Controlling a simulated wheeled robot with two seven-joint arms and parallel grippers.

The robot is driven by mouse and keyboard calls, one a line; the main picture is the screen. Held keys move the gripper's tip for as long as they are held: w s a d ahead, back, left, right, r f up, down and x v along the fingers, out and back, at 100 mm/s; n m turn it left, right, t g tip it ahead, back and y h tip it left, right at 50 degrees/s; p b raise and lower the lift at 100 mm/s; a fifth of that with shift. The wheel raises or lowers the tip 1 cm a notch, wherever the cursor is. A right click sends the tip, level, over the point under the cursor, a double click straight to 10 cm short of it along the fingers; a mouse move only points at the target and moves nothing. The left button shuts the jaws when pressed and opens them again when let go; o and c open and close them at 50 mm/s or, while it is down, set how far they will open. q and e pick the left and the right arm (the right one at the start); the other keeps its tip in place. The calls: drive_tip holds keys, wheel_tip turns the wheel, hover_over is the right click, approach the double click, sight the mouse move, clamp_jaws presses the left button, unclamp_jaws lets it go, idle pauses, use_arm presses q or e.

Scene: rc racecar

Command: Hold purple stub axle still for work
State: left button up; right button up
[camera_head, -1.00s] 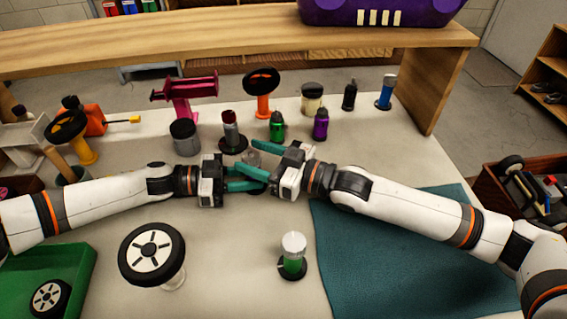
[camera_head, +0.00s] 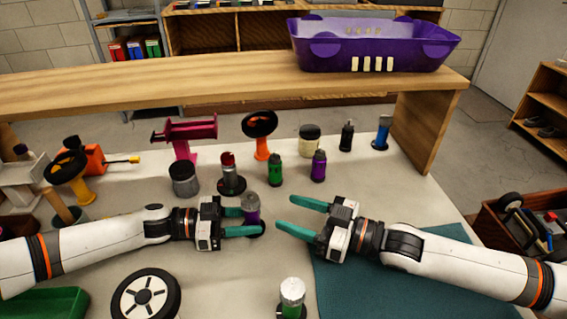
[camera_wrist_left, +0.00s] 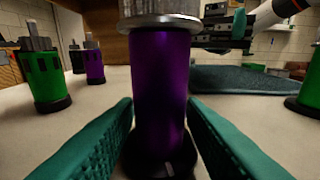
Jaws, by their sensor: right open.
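The purple stub axle (camera_head: 251,214) stands upright on a dark round base, with a grey metal top. In the left wrist view its purple body (camera_wrist_left: 159,95) fills the middle, between the two teal fingers. My left gripper (camera_head: 243,222) is shut on it from the left, fingers on either side of the body. My right gripper (camera_head: 299,219) is open and empty, a little to the right of the axle, its fingertips pointing left towards it.
Behind stand a green piece (camera_head: 275,171), a small purple piece (camera_head: 318,166) and a grey-and-red post (camera_head: 230,174). A wheel (camera_head: 145,295) and a green-bodied piece (camera_head: 292,298) are in front. A teal mat (camera_head: 420,285) lies under my right arm.

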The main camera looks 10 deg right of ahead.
use_arm(q)
drive_tip(key=shift+o, duration=1.3)
drive_tip(key=shift+a+r, duration=0.2)
drive_tip(key=shift+a, duration=1.7)
drive_tip(key=shift+a+r, duration=0.15)
drive_tip(key=shift+a, duration=1.7)
